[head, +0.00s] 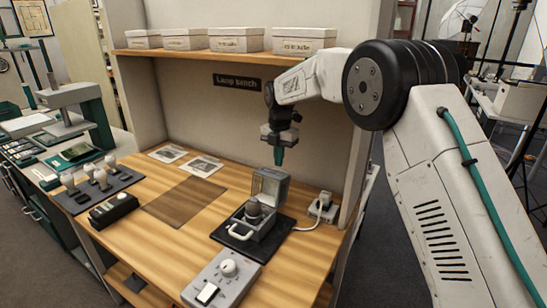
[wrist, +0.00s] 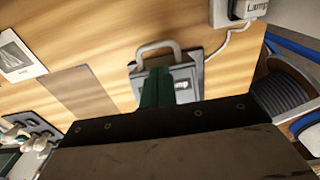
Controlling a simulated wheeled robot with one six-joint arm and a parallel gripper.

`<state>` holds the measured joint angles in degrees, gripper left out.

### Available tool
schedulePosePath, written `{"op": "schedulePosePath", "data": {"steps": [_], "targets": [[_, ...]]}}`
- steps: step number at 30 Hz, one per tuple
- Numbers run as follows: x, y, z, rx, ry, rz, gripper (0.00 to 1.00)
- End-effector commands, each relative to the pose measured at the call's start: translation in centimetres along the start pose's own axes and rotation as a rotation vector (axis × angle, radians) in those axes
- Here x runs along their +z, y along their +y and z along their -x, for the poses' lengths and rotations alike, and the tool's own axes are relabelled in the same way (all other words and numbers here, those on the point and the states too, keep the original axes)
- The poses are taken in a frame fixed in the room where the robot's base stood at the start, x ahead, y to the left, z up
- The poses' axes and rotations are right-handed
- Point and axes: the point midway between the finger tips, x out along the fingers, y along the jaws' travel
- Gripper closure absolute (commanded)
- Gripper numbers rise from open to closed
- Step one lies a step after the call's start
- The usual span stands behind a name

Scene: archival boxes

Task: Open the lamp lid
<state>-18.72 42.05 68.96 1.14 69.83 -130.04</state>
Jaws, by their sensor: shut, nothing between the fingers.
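The grey lamp box (head: 262,228) stands on a black mat (head: 228,236) at the front right of the wooden bench. Its lid (head: 270,186) stands raised, roughly upright, at the back of the box. A dark rounded part (head: 254,208) shows inside, and a pale handle (head: 238,230) is at the front. My gripper (head: 279,160) is above the lid, its teal fingers pointing down, shut and empty. In the wrist view the shut fingers (wrist: 158,88) cover part of the box, with the handle (wrist: 157,46) showing beyond them; whether they touch the lid is unclear.
A white socket box (head: 322,208) with a cord is right of the lamp box. A grey control box (head: 222,278) with a knob is in front. A bulb tray (head: 98,188) and black box (head: 114,209) stand left. A shelf (head: 200,56) with archival boxes is above.

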Motion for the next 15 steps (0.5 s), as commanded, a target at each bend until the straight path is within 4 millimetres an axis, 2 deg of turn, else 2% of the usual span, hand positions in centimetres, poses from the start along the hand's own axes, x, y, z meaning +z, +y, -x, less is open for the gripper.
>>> {"op": "schedulePosePath", "data": {"steps": [6,15], "targets": [[1.3,0.0,-1.3,-0.001,-0.001,0.000,1.00],[2.0,0.1,-2.2,-0.001,-0.002,0.002,1.00]]}}
